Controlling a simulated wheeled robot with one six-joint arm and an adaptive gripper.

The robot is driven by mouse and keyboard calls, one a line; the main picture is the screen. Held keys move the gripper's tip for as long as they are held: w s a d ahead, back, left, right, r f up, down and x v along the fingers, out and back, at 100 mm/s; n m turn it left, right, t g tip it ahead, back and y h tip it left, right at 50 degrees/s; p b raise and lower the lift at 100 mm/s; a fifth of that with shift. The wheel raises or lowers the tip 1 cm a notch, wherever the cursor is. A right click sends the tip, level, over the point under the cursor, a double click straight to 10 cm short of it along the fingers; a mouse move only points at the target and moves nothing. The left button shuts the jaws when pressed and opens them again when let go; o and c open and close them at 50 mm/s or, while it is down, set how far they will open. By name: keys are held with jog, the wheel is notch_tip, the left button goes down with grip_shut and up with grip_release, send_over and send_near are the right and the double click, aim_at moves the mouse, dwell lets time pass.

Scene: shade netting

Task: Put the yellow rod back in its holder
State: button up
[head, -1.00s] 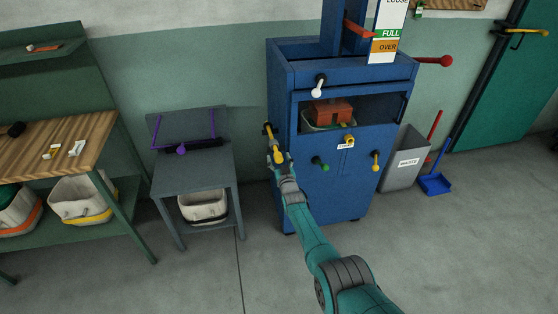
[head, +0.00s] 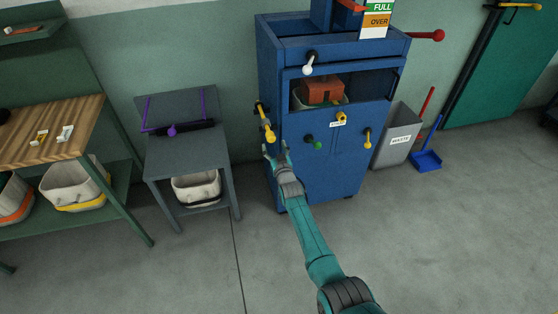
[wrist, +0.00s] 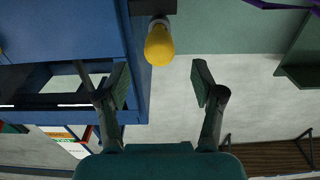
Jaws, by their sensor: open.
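The yellow rod (head: 267,127) is at the left side of the blue cabinet (head: 330,175). Its upper end meets a black holder (head: 261,108) on that side, and it slants down and outward. In the wrist view the yellow rod (wrist: 159,46) is seen nearly end-on, with the black holder (wrist: 152,7) behind it. How deep it sits in the holder is hidden. My gripper (head: 275,151) is just below the rod's free end, with its fingers apart. In the wrist view my gripper (wrist: 160,84) is open and empty, and the rod is beyond the fingertips, apart from them.
The cabinet front carries a white lever (head: 308,68), a green knob (head: 317,145) and a yellow handle (head: 367,138). A red lever (head: 428,35) juts out right. A grey table (head: 187,155) stands left; a waste bin (head: 395,140) stands right. The floor in front is clear.

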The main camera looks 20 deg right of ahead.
jog(key=s, duration=0.7)
